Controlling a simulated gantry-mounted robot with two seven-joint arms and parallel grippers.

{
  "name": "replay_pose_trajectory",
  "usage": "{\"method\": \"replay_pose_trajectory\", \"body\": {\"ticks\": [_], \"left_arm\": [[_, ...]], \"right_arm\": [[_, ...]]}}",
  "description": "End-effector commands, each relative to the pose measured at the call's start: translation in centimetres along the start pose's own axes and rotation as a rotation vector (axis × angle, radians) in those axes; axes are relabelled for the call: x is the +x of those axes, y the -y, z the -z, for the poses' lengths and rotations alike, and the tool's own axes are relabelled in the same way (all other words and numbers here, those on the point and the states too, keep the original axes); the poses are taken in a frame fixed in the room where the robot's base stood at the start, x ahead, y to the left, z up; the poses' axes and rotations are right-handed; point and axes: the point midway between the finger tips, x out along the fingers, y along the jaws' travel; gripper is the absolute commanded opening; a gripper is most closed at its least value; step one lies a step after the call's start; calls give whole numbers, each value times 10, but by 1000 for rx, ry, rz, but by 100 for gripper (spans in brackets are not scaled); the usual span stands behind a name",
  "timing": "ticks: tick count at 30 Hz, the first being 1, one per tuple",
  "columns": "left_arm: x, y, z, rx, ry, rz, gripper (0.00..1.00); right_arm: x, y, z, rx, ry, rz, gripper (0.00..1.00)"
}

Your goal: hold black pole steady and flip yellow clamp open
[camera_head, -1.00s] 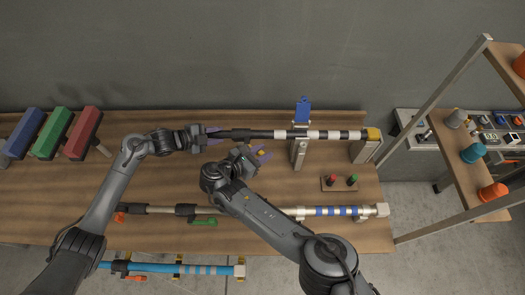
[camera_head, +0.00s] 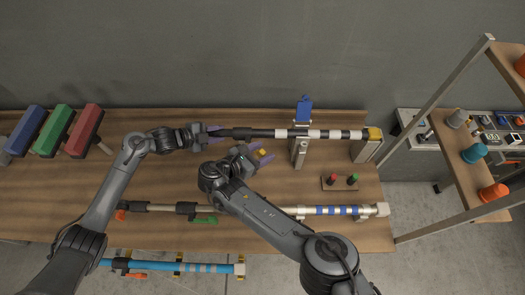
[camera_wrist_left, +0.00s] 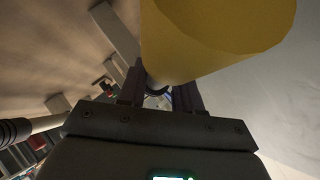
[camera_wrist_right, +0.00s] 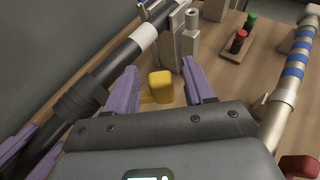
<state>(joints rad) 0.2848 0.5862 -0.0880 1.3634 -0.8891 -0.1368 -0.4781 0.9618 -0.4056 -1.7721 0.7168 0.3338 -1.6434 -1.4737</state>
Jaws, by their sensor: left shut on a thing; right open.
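The black pole (camera_head: 262,134) with white bands lies level along the back of the table. My left gripper (camera_head: 213,134) is shut on the pole near its left end. In the left wrist view a large yellow cylinder (camera_wrist_left: 215,35) fills the top and hides much of the grip. My right gripper (camera_head: 263,154) is open just in front of the pole. The yellow clamp (camera_wrist_right: 160,86), a small block, shows between its purple fingers in the right wrist view, apart from both in the picture. Whether the fingers touch it is unclear.
A grey stand (camera_head: 299,155) with a raised blue flap (camera_head: 304,108) supports the pole. A silver pole with blue bands (camera_head: 335,210) lies in front. Red, green and blue blocks stand at the left.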

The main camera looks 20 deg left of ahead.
Motion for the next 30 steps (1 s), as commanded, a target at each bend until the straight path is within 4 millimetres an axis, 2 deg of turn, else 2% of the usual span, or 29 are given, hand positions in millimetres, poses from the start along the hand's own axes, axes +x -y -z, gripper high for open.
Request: {"method": "replay_pose_trajectory", "body": {"ticks": [9,19,30], "left_arm": [[0,-1,-2,-1,5,-2,0],[0,-2,-2,-1,5,-2,0],[0,-2,-2,-1,4,-3,0]], "right_arm": [[-47,0,0,-2,0,-2,53],[-65,1,0,-1,-2,-2,53],[-68,1,0,-1,0,-2,53]]}}
